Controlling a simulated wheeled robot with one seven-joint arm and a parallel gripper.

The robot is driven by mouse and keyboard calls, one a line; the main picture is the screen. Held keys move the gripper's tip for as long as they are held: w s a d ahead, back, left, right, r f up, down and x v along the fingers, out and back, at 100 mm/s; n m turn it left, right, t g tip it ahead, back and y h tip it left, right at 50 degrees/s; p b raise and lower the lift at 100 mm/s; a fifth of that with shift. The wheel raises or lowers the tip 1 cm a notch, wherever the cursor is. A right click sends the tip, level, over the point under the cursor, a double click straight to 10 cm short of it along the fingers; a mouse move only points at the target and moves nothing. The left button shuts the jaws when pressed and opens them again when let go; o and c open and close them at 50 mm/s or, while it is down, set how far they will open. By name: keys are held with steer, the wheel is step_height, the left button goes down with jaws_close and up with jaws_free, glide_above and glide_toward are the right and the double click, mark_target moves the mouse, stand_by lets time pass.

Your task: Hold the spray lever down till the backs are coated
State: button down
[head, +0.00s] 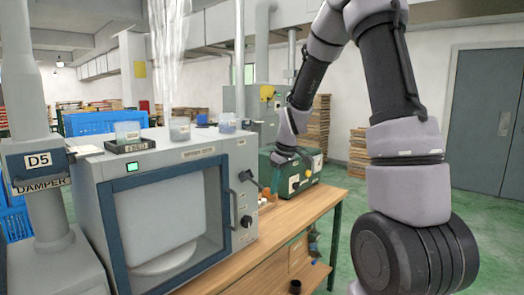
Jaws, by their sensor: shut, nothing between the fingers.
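The grey spray cabinet (170,158) stands at the left with a blue-framed window (158,222). Through the window I see a pale, blurred upright panel above a round pale base; no coating can be made out. A dark lever (248,177) sticks out from the cabinet's right side, above a black knob (246,221). I cannot read whether the lever is up or down. My gripper (280,158) is small in view at the end of my arm, right of the lever and in front of the green box. It looks shut and empty, apart from the lever.
A wooden bench (262,240) runs along the cabinet's right side. A green box (300,172) and small orange-brown items sit on it. Small containers (179,128) stand on the cabinet top. A damper post (40,165) is at far left. Green floor lies open at right.

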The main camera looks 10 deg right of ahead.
steer(key=shift+f, duration=0.9)
steer(key=shift+s+a+f, duration=0.1)
steer(key=shift+s+f, duration=0.1)
steer(key=shift+s, duration=0.05)
stand_by(3.8)
steer(key=shift+r, duration=0.1)
steer(key=s+d+r, duration=0.6)
steer(key=s+r, duration=0.1)
steer(key=s, duration=0.1)
steer(key=shift+s+d+r, duration=0.2)
steer(key=shift+d+r, duration=0.1)
steer(key=shift+r, duration=0.05)
stand_by(0.4)
